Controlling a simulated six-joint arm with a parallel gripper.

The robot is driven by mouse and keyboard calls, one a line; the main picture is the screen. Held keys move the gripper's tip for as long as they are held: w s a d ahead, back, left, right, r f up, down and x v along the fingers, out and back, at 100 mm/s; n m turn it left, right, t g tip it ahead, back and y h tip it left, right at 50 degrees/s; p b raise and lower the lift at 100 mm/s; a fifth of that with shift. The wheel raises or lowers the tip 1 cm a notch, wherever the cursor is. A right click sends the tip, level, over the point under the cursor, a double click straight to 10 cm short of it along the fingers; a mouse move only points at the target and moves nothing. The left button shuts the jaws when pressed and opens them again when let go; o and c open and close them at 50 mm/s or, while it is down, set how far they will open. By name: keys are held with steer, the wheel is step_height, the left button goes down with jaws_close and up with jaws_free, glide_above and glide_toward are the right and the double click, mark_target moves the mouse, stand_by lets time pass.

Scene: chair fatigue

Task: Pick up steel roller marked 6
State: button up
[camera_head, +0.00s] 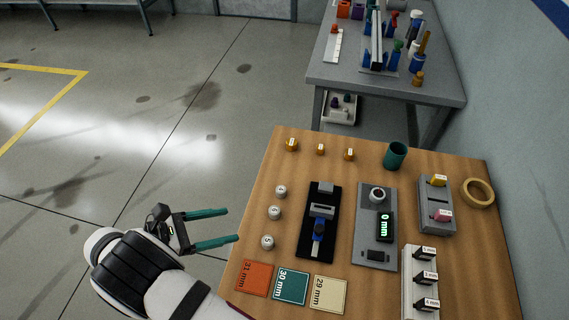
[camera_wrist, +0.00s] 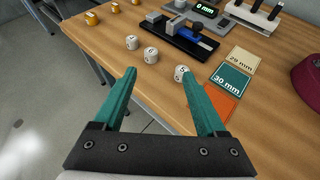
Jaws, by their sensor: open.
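Three small steel rollers with dark digits on their tops stand in a row near the left edge of the wooden table: a far one (camera_head: 281,190), a middle one (camera_head: 274,213) and a near one (camera_head: 267,242). The digits are too small to read surely, so I cannot tell which is marked 6. The wrist view also shows the far (camera_wrist: 131,42), middle (camera_wrist: 151,54) and near (camera_wrist: 181,73) rollers. My gripper (camera_head: 231,225) is open and empty, left of the rollers and apart from them. In the wrist view its right fingertip appears just below the near roller.
Orange, teal and cream cards (camera_head: 291,286) lie in front of the rollers. A black fixture (camera_head: 319,244) and a grey gauge (camera_head: 365,250) stand to the right. Several brass pieces (camera_head: 320,149) and a green cup (camera_head: 395,155) are at the back. Bare wood surrounds the rollers.

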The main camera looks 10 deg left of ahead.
mark_target(269, 213)
steer(key=shift+n+t, duration=0.6)
steer(key=shift+n, duration=0.2)
steer(key=x, duration=0.4)
steer(key=a+f+x, duration=0.1)
steer(key=x, duration=0.4)
steer(key=f+x, duration=0.1)
steer(key=x, duration=0.4)
steer(key=shift+w+f, duration=0.15)
steer(key=shift+f, duration=0.15)
jaws_close()
